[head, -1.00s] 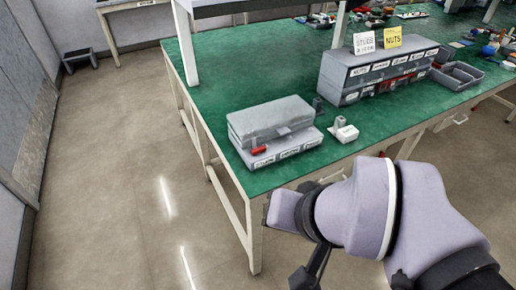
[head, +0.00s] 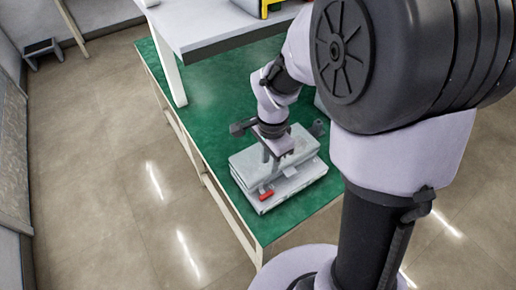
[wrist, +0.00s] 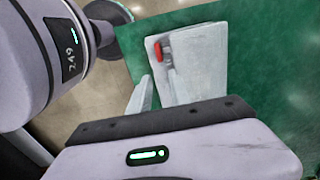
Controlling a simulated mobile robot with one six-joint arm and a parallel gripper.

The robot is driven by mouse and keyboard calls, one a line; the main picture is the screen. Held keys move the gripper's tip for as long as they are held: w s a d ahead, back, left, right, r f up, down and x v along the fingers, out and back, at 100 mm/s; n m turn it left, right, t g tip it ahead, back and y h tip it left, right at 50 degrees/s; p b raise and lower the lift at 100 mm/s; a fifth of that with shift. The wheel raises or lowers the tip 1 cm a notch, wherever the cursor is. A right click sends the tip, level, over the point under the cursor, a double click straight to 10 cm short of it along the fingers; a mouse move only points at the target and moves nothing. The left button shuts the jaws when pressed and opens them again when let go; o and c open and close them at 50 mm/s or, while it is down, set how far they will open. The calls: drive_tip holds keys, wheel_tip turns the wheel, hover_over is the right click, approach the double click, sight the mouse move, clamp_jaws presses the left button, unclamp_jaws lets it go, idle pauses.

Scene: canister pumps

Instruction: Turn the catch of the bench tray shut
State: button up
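The bench tray (head: 306,181) is a grey, flat, lidded box at the near left corner of the green bench. It also shows in the wrist view (wrist: 207,60). Its red catch (head: 267,195) sits at the front edge; in the wrist view the catch (wrist: 158,50) lies just beyond my fingertips. My gripper (head: 267,158) hangs over the tray's lid, pointing down. Whether a finger touches the lid I cannot tell.
The green bench top (head: 215,110) is clear to the left and behind the tray. A pale shelf (head: 205,25) stands above the bench at the back. My arm hides the bench's right side. The tray lies close to the bench edge.

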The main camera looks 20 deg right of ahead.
sight(268, 194)
wheel_tip(268, 194, down, 17)
drive_tip(key=b, duration=0.6)
drive_tip(key=shift+s+f, duration=0.1)
drive_tip(key=shift+f, duration=0.05)
clamp_jaws()
